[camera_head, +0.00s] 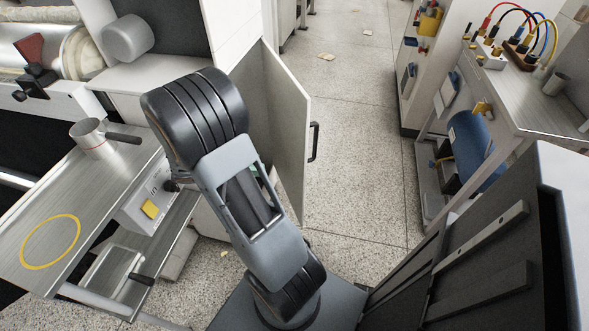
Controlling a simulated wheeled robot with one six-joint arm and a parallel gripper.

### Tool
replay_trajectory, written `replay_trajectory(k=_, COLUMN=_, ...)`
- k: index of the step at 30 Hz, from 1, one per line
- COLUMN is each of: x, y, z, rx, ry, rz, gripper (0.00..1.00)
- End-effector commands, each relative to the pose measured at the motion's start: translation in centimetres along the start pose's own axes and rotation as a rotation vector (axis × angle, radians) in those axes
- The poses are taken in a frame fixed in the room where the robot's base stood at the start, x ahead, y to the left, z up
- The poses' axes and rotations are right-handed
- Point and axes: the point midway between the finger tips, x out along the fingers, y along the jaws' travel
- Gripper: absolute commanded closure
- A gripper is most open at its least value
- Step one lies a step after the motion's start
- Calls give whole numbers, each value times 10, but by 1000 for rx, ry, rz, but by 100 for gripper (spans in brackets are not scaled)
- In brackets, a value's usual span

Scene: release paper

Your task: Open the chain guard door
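A beige door panel (283,125) with a black bar handle (314,142) stands at the middle of the view, at the side of the white machine cabinet; I take it for the chain guard door. It juts out at an angle from the cabinet, with a dark gap beside its upper edge, so it looks swung open. My arm rises in front of it and hides its lower left part and part of the cabinet opening. My gripper's fingers do not show. Nothing of mine is seen touching the handle.
A metal side table (60,215) with a yellow ring and a steel pot (92,138) stands at left, beside a white box with a yellow button (150,209). A workbench (545,100) with cables stands at right. The speckled floor (355,150) between is mostly clear.

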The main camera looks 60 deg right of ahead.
Motion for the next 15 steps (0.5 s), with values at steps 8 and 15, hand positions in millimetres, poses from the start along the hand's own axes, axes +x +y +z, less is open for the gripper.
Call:
replay_trajectory(k=8, x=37, y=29, z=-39, rx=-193, ry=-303, rz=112, gripper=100)
replay_trajectory(k=15, x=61, y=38, z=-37, rx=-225, ry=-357, rz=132, gripper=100)
